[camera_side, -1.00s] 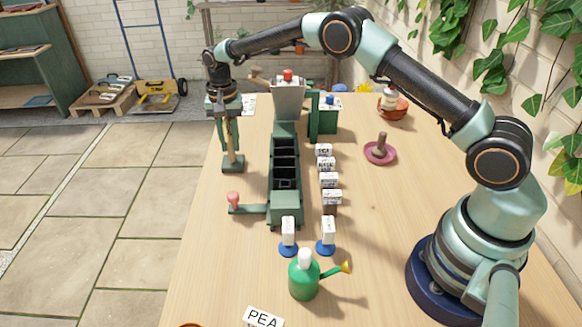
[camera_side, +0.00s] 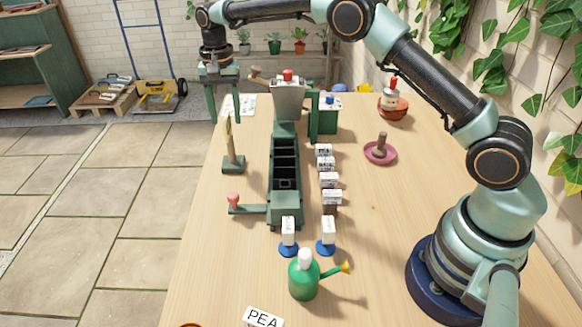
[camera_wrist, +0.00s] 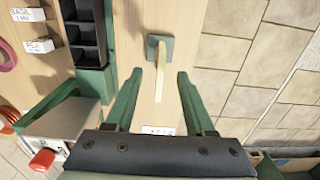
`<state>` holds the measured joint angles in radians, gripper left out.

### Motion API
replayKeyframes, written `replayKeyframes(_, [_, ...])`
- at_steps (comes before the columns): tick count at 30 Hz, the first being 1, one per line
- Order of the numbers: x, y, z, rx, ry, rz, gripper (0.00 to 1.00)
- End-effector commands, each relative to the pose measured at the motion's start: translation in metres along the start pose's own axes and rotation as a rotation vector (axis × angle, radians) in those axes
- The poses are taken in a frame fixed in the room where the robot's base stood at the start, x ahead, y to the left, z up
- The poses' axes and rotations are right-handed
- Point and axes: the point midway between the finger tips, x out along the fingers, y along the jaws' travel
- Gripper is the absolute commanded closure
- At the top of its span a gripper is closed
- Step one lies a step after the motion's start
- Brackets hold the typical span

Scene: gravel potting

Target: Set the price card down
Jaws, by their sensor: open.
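A narrow, pale piece that I take to be the price card (camera_side: 229,140) stands upright in a green block base (camera_side: 233,165) on the left side of the table. In the wrist view the card (camera_wrist: 160,82) is seen almost edge-on from above, with its green base (camera_wrist: 160,48) beyond; no lettering on it can be read. My gripper (camera_side: 224,117) is open and empty, up above and slightly behind the card. In the wrist view its fingers (camera_wrist: 160,74) are spread wide to either side of the card, without visible contact.
A green trough machine (camera_side: 284,165) with a hopper (camera_side: 288,92) stands right of the card. Several labelled packets (camera_side: 329,180) line its right side. A pink-knobbed lever (camera_side: 233,200) and a green watering can (camera_side: 303,279) are nearer.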

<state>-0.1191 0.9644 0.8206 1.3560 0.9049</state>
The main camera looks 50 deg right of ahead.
Motion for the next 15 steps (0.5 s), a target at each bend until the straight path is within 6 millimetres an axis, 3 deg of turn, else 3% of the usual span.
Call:
replayKeyframes(3, [-0.021, -0.001, 0.000, 0.000, 0.002, -0.003, 0.46])
replayKeyframes(11, [-0.044, 0.001, 0.000, -0.006, 0.003, -0.004, 0.46])
replayKeyframes(15, [-0.067, 0.011, 0.002, -0.049, 0.023, -0.027, 0.46])
